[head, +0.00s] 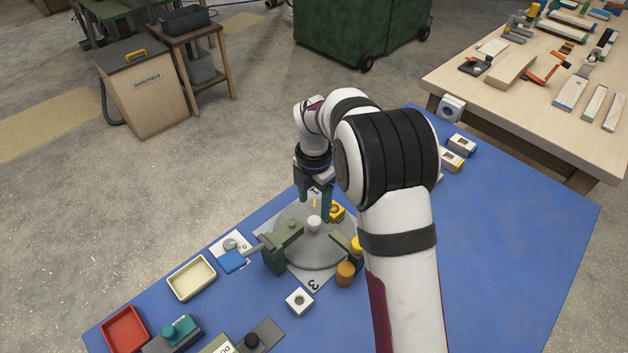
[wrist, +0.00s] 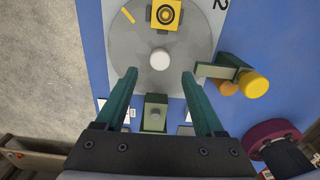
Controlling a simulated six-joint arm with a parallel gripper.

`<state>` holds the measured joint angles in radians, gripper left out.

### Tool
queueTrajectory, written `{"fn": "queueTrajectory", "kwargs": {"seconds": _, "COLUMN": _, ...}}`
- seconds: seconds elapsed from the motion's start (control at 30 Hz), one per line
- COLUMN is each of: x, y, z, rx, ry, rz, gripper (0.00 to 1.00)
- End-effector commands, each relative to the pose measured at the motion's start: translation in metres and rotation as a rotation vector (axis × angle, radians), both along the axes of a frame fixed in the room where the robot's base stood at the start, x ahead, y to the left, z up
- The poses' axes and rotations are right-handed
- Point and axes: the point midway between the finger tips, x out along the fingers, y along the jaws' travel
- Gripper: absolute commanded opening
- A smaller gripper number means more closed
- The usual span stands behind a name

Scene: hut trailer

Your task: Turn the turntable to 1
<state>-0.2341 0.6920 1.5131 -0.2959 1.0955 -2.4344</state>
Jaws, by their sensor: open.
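The turntable (head: 329,252) is a round grey disc on a light plate on the blue mat. A white knob (head: 313,222) stands at its middle and shows in the wrist view (wrist: 160,59). A yellow block with a dark ring (wrist: 166,14) sits on the disc. My gripper (wrist: 159,74) is open above the turntable; the wrist view shows its teal fingers apart with nothing between the tips. Part of the disc is hidden by my gripper.
A second clamp (wrist: 222,71) with a yellow knob (wrist: 253,84) stands at the right. A cream tray (head: 191,277), red tray (head: 125,329) and white block (head: 299,301) lie nearby.

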Motion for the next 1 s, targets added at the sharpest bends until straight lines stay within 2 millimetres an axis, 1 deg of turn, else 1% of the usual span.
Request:
{"fn": "queueTrajectory", "kwargs": {"seconds": 0.03, "x": 0.001, "y": 0.000, "z": 0.017, "rx": 0.002, "ry": -0.007, "rz": -0.001, "gripper": 0.70}}
{"fn": "queueTrajectory", "kwargs": {"seconds": 0.1, "x": 0.001, "y": 0.000, "z": 0.039, "rx": 0.002, "ry": -0.006, "rz": -0.001, "gripper": 0.70}}
{"fn": "queueTrajectory", "kwargs": {"seconds": 0.2, "x": 0.001, "y": 0.000, "z": 0.066, "rx": 0.001, "ry": -0.004, "rz": -0.001, "gripper": 0.70}}
{"fn": "queueTrajectory", "kwargs": {"seconds": 0.33, "x": 0.000, "y": 0.000, "z": 0.089, "rx": 0.001, "ry": -0.002, "rz": -0.001, "gripper": 0.70}}
{"fn": "queueTrajectory", "kwargs": {"seconds": 0.4, "x": 0.000, "y": 0.000, "z": 0.095, "rx": -0.001, "ry": -0.001, "rz": 0.000, "gripper": 0.70}}
{"fn": "queueTrajectory", "kwargs": {"seconds": 0.5, "x": 0.000, "y": 0.000, "z": 0.099, "rx": 0.000, "ry": 0.000, "rz": 0.001, "gripper": 0.70}}
{"fn": "queueTrajectory", "kwargs": {"seconds": 0.87, "x": 0.000, "y": 0.000, "z": 0.098, "rx": 0.000, "ry": 0.000, "rz": -0.002, "gripper": 0.70}}
{"fn": "queueTrajectory", "kwargs": {"seconds": 0.93, "x": -0.006, "y": -0.003, "z": 0.104, "rx": 0.004, "ry": -0.001, "rz": -0.063, "gripper": 0.70}}
{"fn": "queueTrajectory", "kwargs": {"seconds": 0.97, "x": -0.013, "y": -0.007, "z": 0.108, "rx": 0.008, "ry": 0.001, "rz": -0.130, "gripper": 0.70}}
{"fn": "queueTrajectory", "kwargs": {"seconds": 1.0, "x": -0.027, "y": -0.014, "z": 0.118, "rx": 0.016, "ry": 0.005, "rz": -0.268, "gripper": 0.70}}
